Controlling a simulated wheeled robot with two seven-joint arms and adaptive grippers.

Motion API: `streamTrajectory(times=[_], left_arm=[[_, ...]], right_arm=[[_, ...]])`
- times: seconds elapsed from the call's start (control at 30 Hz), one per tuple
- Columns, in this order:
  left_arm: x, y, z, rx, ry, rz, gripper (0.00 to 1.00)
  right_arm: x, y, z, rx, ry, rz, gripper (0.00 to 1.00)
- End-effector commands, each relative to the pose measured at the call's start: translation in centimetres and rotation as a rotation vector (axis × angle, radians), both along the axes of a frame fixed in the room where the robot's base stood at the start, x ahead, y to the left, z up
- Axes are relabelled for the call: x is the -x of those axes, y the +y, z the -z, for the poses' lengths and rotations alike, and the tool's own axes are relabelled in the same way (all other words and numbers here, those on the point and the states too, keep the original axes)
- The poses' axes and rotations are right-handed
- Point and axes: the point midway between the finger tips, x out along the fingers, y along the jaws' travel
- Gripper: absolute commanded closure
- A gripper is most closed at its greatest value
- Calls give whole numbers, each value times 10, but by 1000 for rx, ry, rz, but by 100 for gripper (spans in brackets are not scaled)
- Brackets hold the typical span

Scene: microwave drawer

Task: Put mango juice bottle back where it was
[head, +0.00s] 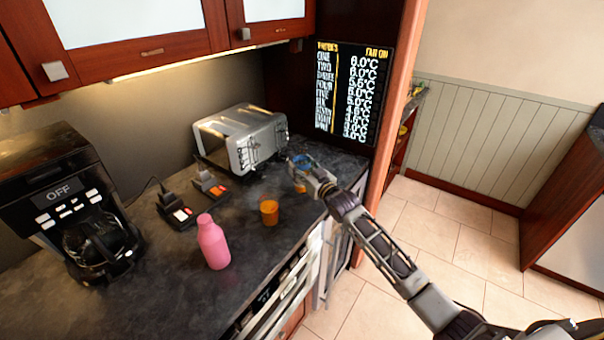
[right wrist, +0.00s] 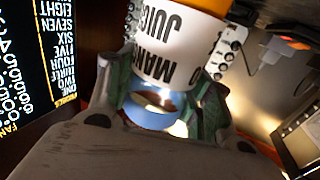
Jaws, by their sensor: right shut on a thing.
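My right gripper (head: 303,168) is over the counter near its right end, in front of the toaster. In the right wrist view my right gripper (right wrist: 165,92) is shut on the mango juice bottle (right wrist: 178,45), with one finger on each side of it. The bottle has a white label with black lettering, upside down in this view, and orange above it. In the head view the bottle is mostly hidden by the gripper; a small orange patch (head: 300,188) shows just below it. I cannot tell whether the bottle touches the counter. My left gripper is not in view.
An orange-filled glass (head: 269,211) and a pink bottle (head: 213,243) stand on the dark counter (head: 170,285). A silver toaster (head: 243,138) is behind the gripper. A coffee machine (head: 75,205) is at left. A black temperature panel (head: 352,90) stands at the back right.

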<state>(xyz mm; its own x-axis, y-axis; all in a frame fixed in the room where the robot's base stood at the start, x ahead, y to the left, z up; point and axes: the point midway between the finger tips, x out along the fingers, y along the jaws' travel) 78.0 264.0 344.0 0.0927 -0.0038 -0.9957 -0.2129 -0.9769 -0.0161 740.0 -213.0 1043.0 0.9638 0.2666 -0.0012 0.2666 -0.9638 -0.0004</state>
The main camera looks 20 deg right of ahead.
Motion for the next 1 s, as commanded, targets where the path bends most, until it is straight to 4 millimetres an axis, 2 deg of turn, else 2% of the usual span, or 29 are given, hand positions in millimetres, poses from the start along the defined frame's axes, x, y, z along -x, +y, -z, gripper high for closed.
streamTrajectory(times=[0.23, 0.7, 0.73, 0.9, 1.0], left_arm=[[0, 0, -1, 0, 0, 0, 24], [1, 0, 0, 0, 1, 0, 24], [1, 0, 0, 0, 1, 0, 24], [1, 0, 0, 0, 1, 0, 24], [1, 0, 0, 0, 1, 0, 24]], right_arm=[[0, 0, 22, 0, 0, 0, 85], [0, 0, 27, 0, -1, 0, 85], [0, 0, 28, 0, 0, 0, 48], [0, 0, 27, 0, 1, 0, 28], [0, 0, 27, 0, 1, 0, 28]])
